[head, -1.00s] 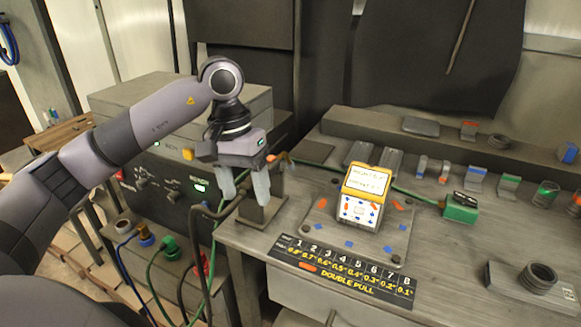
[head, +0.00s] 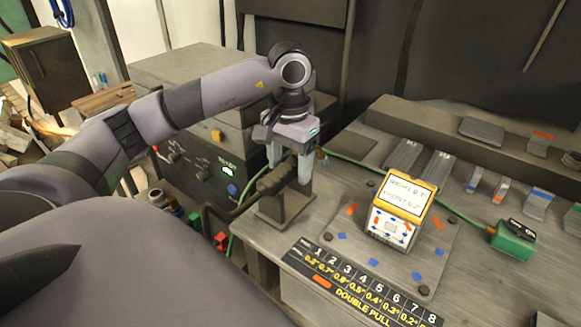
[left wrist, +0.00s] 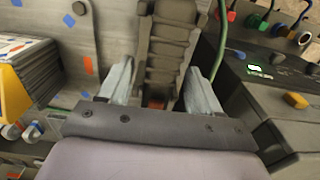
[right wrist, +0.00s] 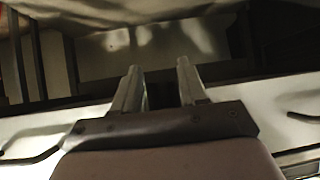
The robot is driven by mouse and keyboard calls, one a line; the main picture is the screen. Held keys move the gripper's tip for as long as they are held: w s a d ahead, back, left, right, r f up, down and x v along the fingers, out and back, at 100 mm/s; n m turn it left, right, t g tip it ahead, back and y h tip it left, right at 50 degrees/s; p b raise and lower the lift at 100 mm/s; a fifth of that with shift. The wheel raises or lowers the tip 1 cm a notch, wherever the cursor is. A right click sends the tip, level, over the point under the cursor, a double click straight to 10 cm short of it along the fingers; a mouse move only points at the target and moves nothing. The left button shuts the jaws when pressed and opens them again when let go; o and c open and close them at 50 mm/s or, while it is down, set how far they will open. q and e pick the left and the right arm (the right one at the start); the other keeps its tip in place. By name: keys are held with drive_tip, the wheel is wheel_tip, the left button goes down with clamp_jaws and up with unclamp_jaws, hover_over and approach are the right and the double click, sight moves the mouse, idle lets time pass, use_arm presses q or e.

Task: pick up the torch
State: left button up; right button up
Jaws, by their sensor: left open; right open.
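The torch (head: 272,184) is a dark handle lying in a small stand at the left end of the workbench, with a dark cable leading off it to the left. My left gripper (head: 290,168) is open, pointing down at the torch. In the left wrist view the ribbed torch handle (left wrist: 166,48) lies between the two spread fingers, with a gap on each side; whether it is deep between them I cannot tell. My right gripper (right wrist: 158,68) is open and empty in the right wrist view, away from the torch.
The stand (head: 284,208) is at the bench edge. A grey power unit (head: 180,110) with knobs and coloured sockets stands left of it. A yellow-framed card box (head: 402,208), a numbered strip (head: 350,285) and a green block (head: 513,238) are to the right.

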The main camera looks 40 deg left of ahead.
use_arm(q)
drive_tip(key=shift+f, duration=1.1)
drive_tip(key=shift+w, duration=0.1)
drive_tip(key=c, duration=1)
drive_tip(key=shift+r, duration=0.1)
drive_tip(key=shift+c, duration=0.2)
